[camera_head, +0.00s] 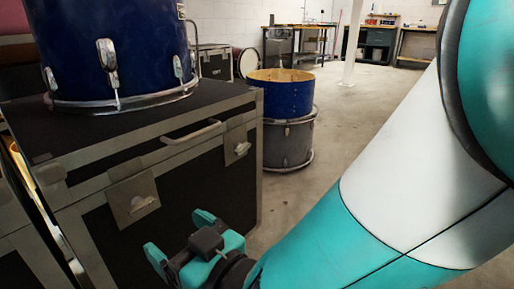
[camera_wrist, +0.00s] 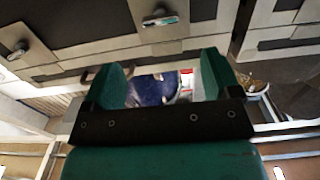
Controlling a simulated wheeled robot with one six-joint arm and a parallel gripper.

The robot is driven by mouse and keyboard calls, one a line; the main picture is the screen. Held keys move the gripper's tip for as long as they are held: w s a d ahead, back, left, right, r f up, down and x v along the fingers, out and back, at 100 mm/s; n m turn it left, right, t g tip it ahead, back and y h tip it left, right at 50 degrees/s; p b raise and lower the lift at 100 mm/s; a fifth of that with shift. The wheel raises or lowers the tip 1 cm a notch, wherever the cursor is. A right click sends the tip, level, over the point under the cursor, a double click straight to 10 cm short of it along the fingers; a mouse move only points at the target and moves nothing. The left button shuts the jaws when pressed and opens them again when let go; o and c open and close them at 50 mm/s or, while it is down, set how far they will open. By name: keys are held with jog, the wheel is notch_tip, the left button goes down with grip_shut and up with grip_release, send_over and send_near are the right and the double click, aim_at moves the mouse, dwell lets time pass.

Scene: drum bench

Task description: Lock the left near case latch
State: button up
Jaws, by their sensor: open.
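The black case (camera_head: 95,240) with metal trim stands at the left of the head view. Its left near latch (camera_head: 133,198) is a grey plate with a small turn piece on the front face; whether it is locked I cannot tell. A latch that seems to be the same one shows at the top middle of the wrist view (camera_wrist: 160,18), beyond the fingers. My gripper (camera_head: 179,236) is open and empty, in front of the case and right of and below this latch, apart from it. Both fingers show in the wrist view (camera_wrist: 163,82).
A second latch (camera_head: 237,146) and a handle (camera_head: 191,133) are farther right on the case. A blue drum (camera_head: 112,50) stands on the lid. Another case (camera_head: 22,240) is close at the left.

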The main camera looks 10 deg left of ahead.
aim_at(145, 209)
jog(key=x, duration=1)
jog(key=shift+f, duration=0.15)
jog(key=shift+w+a, duration=0.2)
jog(key=shift+a, duration=0.15)
jog(key=shift+c, duration=0.2)
jog(key=c, duration=0.9)
